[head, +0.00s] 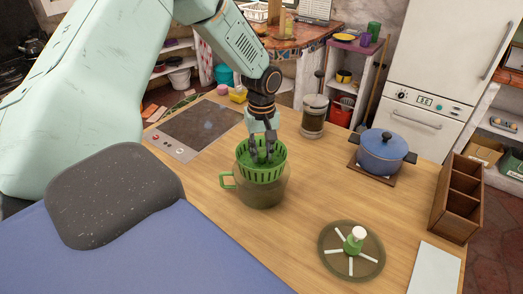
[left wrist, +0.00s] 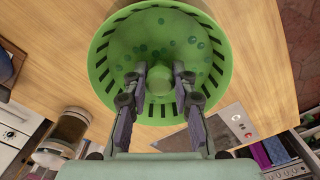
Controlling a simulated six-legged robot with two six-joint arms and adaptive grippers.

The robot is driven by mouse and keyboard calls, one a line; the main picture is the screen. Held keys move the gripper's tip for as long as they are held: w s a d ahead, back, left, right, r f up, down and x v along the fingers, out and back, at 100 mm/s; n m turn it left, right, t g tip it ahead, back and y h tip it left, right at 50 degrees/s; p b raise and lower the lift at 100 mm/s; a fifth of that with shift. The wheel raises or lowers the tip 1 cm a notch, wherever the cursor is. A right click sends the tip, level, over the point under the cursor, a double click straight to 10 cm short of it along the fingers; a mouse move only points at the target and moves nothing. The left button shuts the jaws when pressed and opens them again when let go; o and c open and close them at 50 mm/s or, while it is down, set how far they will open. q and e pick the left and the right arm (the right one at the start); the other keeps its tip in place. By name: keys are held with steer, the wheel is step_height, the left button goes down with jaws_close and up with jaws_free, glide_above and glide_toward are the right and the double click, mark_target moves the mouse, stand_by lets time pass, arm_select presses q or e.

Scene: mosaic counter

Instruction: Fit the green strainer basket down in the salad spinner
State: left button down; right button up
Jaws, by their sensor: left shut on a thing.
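The green strainer basket (head: 264,174) is upright in the head view, with its slotted wall partly down inside the tinted, see-through salad spinner bowl (head: 262,197). Its rim stands above the bowl. The bowl has a green handle on its left side. My left gripper (head: 261,158) reaches down into the basket from above. In the left wrist view, its two fingers (left wrist: 159,80) are shut on the knob at the middle of the basket (left wrist: 160,32). The basket hides the bowl in that view. My right gripper is not in view.
The spinner's round lid (head: 334,266) with a green and white knob lies at the front. A blue pot (head: 382,154) stands behind it, a glass press (head: 314,117) is at the back, and a wooden organizer (head: 456,205) is at right. A hob (head: 195,130) lies at left.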

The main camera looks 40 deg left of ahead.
arm_select(q)
steer(key=shift+f+b, duration=2.3)
steer(key=shift+f, duration=2.55)
stand_by(2.7)
steer(key=c, duration=1)
jaws_free()
